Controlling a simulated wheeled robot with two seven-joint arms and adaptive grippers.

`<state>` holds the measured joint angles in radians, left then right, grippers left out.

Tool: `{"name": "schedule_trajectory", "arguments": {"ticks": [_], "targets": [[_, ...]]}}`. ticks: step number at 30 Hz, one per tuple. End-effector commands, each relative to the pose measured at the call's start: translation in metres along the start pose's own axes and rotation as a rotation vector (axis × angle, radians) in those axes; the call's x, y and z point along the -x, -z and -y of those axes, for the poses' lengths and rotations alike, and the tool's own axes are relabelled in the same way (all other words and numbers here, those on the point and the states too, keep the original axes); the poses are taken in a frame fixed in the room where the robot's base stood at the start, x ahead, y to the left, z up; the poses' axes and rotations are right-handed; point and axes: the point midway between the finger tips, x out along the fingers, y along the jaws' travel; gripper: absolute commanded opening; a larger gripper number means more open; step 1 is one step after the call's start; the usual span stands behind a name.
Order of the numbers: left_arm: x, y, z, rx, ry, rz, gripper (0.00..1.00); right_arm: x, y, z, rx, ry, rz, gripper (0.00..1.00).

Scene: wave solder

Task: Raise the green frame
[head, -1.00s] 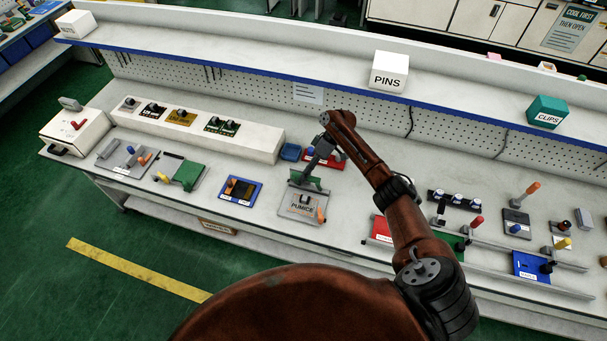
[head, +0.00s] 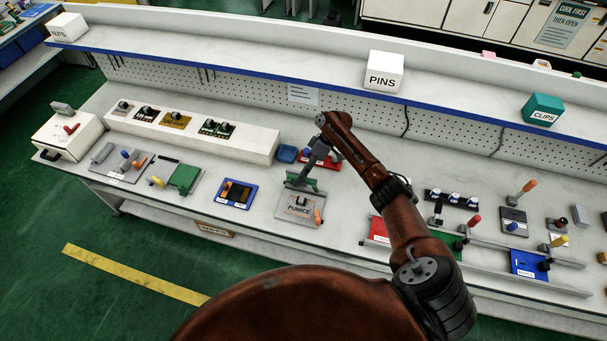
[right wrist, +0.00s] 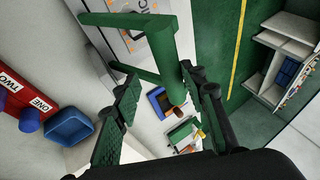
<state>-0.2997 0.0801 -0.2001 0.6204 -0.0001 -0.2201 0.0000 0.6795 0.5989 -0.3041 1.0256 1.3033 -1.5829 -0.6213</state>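The green frame (head: 304,182) stands at the back of a grey plate (head: 288,212) labelled PUMICE on the bench. In the right wrist view it is a green frame (right wrist: 174,50) of thick bars, with a crossbar and two side bars. My right gripper (head: 304,176) is at this frame from above, partly hiding it in the head view. In the right wrist view the fingers of my right gripper (right wrist: 155,68) are apart, with the frame's near corner between them. The right finger is close to the crossbar; I cannot tell if they touch. My left gripper is not in view.
A blue tray (head: 287,154) and a red block (head: 322,162) lie just behind the gripper. A blue-edged plate (head: 235,206) and a green panel (head: 184,177) stand to the left. A red plate (head: 378,229) and several levers are to the right. A shelf runs behind.

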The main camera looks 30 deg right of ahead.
Motion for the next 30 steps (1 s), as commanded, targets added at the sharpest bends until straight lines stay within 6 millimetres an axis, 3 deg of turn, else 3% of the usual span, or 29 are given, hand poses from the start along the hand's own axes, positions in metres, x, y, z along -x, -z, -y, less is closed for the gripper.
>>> {"name": "schedule_trajectory", "arguments": {"ticks": [11, 14, 24, 30], "targets": [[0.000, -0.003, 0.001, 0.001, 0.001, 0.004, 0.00, 0.007, 0.003, -0.001, 0.002, -0.005, -0.004, 0.36], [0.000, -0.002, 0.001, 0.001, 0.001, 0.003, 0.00, 0.019, 0.003, -0.001, 0.002, -0.006, -0.004, 0.36], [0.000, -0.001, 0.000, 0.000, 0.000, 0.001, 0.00, 0.088, 0.002, 0.000, 0.001, -0.005, -0.002, 0.36], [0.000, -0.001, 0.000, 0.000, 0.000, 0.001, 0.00, 0.114, 0.001, 0.000, 0.001, -0.003, -0.002, 0.36]]}}
